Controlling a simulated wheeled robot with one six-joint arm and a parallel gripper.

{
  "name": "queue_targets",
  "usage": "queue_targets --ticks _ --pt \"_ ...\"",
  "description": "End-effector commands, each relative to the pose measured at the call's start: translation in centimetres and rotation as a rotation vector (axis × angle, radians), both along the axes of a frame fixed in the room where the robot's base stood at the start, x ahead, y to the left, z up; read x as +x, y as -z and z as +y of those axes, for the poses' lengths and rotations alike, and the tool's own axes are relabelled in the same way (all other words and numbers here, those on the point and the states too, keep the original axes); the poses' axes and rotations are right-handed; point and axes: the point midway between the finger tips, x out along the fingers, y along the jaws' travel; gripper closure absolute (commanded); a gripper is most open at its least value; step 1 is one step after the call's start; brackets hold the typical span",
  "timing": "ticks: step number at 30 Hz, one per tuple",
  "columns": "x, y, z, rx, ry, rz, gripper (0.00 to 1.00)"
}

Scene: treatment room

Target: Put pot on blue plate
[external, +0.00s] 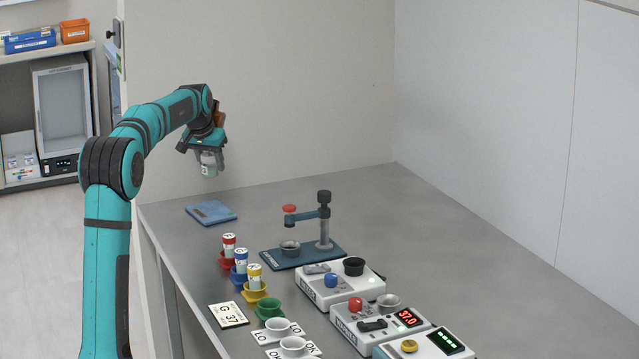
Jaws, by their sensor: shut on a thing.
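A small pale pot (208,164) with a whitish label and a greenish tint hangs upright in my gripper (207,153). My gripper is shut on it, and the jaws hide its upper part. A flat blue plate (226,216) with a grey patch lies at the table's far left corner. The pot is in the air above the height of this plate, apart from it, and appears close over it in the picture. The exact gap cannot be told from this one view.
A stand with a red knob (289,209) rises from a dark blue base (333,252). Tubes in red, blue and yellow holders (255,292) line the left edge, near a green cup (269,309). Several white devices (340,287) stand at front right. The table's back right is clear.

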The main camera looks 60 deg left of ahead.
Motion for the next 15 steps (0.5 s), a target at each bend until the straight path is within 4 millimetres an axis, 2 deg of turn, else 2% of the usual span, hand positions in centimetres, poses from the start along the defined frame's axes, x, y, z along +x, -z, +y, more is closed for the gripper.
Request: queue_targets --ticks 9,15 --pt "-0.4 4.5 0.1 -0.003 -0.002 0.002 0.81" --pt "-0.4 6.2 0.1 0.0 -0.001 0.0 0.81"
